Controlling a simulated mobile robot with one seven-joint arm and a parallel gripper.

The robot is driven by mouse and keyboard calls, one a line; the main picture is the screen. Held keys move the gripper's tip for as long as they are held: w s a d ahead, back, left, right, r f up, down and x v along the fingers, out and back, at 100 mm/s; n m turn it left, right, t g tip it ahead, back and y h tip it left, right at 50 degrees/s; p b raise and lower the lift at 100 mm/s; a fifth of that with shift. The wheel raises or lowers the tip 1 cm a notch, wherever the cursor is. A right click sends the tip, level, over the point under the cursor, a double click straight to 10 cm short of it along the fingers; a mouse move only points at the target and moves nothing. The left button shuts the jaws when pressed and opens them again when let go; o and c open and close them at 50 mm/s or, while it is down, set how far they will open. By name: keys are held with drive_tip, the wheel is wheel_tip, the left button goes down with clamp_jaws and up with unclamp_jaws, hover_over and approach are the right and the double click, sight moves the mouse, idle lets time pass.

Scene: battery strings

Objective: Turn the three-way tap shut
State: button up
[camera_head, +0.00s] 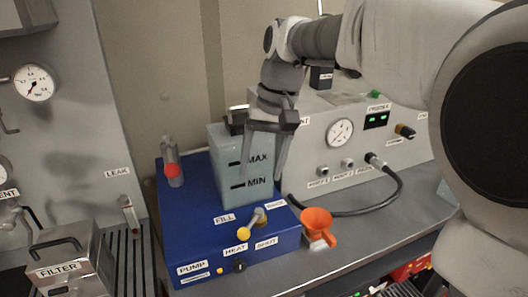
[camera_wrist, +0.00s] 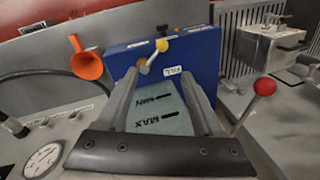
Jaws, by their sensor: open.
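The three-way tap (camera_head: 259,216) is on the blue pump unit (camera_head: 190,232), in front of the tank. Its lever ends in a yellow knob (camera_head: 244,234) that points to the lower left, between the FILL label (camera_head: 224,218) and the HEAT label (camera_head: 235,250). The SHUT label (camera_head: 266,243) lies to the right of the knob. In the wrist view the tap (camera_wrist: 146,66) and yellow knob (camera_wrist: 162,45) show beyond my fingertips. My gripper (camera_head: 262,174) is open and empty, pointing down by the tank, above and apart from the tap.
The translucent tank (camera_head: 230,192) with MAX and MIN marks stands close to my fingers. An orange funnel (camera_head: 317,222) is right of the tap. A red-knobbed lever (camera_head: 172,170) stands at left. A grey panel (camera_head: 300,140) with gauge and black cable is behind.

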drive_tip(key=b, duration=0.3)
approach(245, 229)
drive_tip(key=f, duration=0.3)
drive_tip(key=a+f, duration=0.1)
drive_tip(key=f, duration=0.2)
drive_tip(key=a+f, duration=0.1)
drive_tip(key=f, duration=0.2)
drive_tip(key=shift+s+f, duration=0.15)
drive_tip(key=shift+f, duration=0.15)
clamp_jaws()
idle(0.8)
